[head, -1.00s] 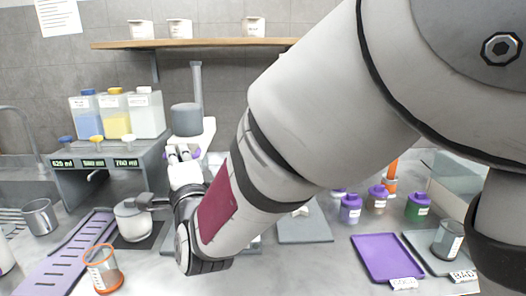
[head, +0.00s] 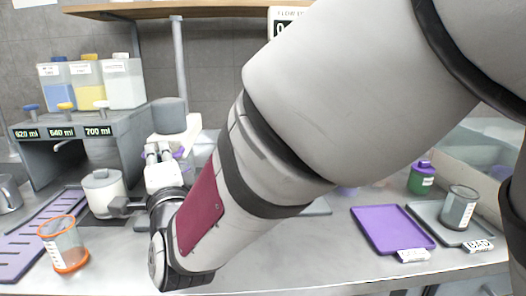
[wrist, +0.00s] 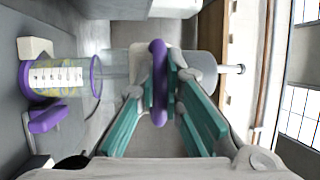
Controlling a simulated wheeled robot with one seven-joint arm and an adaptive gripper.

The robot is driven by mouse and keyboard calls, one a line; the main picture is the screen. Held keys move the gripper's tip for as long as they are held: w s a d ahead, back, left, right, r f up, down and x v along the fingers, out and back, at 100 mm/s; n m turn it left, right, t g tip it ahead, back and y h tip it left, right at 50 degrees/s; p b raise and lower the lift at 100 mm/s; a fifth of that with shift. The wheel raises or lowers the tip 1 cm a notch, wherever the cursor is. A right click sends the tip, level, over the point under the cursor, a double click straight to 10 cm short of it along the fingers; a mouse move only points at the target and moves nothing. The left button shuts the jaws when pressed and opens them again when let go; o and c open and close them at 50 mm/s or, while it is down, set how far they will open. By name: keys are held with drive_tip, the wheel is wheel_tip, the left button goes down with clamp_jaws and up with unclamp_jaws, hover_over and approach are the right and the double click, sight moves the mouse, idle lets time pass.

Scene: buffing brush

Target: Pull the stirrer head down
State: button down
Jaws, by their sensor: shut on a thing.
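The stirrer head, with a grey motor cylinder (head: 168,115) and white body (head: 186,139), sits on an upright grey pole (head: 179,65). My gripper (head: 163,158) is at its front, partly hidden by my arm. In the wrist view the teal fingers of my gripper (wrist: 171,88) are shut on a purple handle (wrist: 158,60) in front of the stirrer head (wrist: 200,68). The wrist picture is turned sideways. A clear beaker (wrist: 65,77) with a purple rim and yellowish contents stands on the head's lower side. Whether the stirrer is inside it, I cannot tell.
A dispenser (head: 95,130) with bottles, a white pot (head: 102,190), a purple slotted rack (head: 25,250) and an orange-rimmed beaker (head: 66,246) are left. A purple tray (head: 385,225) and grey tray (head: 430,225) lie right. The bench front centre is clear.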

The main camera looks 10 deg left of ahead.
drive_tip(key=shift+f, duration=0.45)
drive_tip(key=c, duration=1.7)
unclamp_jaws()
drive_tip(key=shift+r, duration=0.1)
drive_tip(key=shift+s+d, duration=0.15)
drive_tip(key=shift+s, duration=0.05)
drive_tip(key=v, duration=1.1)
drive_tip(key=shift+s+d, duration=0.2)
drive_tip(key=shift+s, duration=0.05)
